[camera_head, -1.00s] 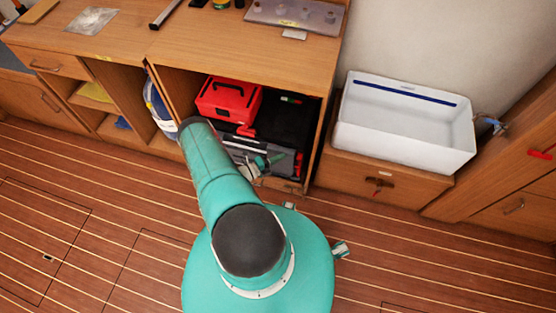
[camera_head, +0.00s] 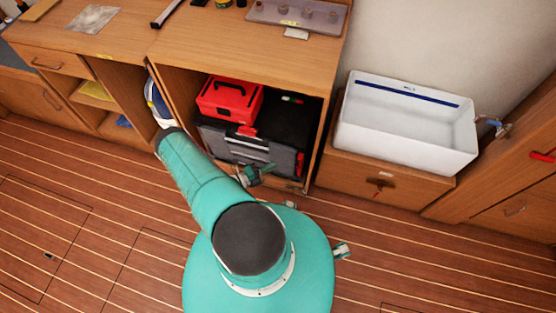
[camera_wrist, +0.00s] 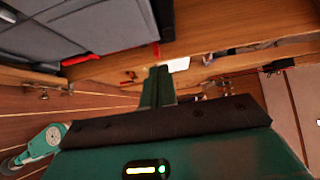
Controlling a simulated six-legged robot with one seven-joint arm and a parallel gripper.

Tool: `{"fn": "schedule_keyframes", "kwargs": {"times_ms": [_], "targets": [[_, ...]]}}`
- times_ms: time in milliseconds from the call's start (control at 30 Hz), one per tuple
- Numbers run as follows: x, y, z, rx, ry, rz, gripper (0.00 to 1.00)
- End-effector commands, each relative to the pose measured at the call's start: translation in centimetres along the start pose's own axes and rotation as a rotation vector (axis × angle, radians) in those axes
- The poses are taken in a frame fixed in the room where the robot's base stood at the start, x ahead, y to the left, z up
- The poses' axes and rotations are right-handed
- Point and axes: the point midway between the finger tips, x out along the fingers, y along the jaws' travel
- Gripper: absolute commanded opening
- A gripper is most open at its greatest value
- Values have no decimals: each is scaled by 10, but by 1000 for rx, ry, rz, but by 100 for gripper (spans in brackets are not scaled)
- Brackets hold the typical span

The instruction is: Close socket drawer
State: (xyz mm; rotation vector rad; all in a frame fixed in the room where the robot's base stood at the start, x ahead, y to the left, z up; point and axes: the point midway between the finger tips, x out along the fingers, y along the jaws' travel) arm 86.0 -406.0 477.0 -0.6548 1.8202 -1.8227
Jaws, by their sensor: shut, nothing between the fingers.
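A dark grey tool chest (camera_head: 225,140) with light bar handles and red corner pieces stands in the open cabinet bay. Its front looks closed from above, but I cannot tell which part is the socket drawer or whether a small gap remains. The chest (camera_wrist: 85,25) also fills the upper left of the wrist view. My gripper (camera_head: 266,171) is just in front of the chest's lower front, near its right half. In the wrist view my gripper (camera_wrist: 157,78) is shut and empty, apart from the chest and pointing towards wooden cabinet faces.
A red toolbox (camera_head: 230,98) sits on top of the chest. The wooden cabinet (camera_head: 250,50) frames the bay above and at both sides. A white sink (camera_head: 405,130) stands to the right above a wooden drawer (camera_head: 385,186). The plank floor (camera_head: 90,220) is clear on the left.

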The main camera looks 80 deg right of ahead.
Motion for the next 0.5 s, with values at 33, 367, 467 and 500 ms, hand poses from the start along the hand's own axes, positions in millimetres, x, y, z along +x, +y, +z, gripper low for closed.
{"fn": "schedule_keyframes", "kwargs": {"times_ms": [33, 367, 467, 500], "targets": [[-13, 0, 1, 0, -4, 1, 0], [-60, 0, 1, 1, -1, 0, 0], [-64, -1, 2, 22, -12, 1, 0], [-64, -2, 4, 46, -27, 3, 0]]}}
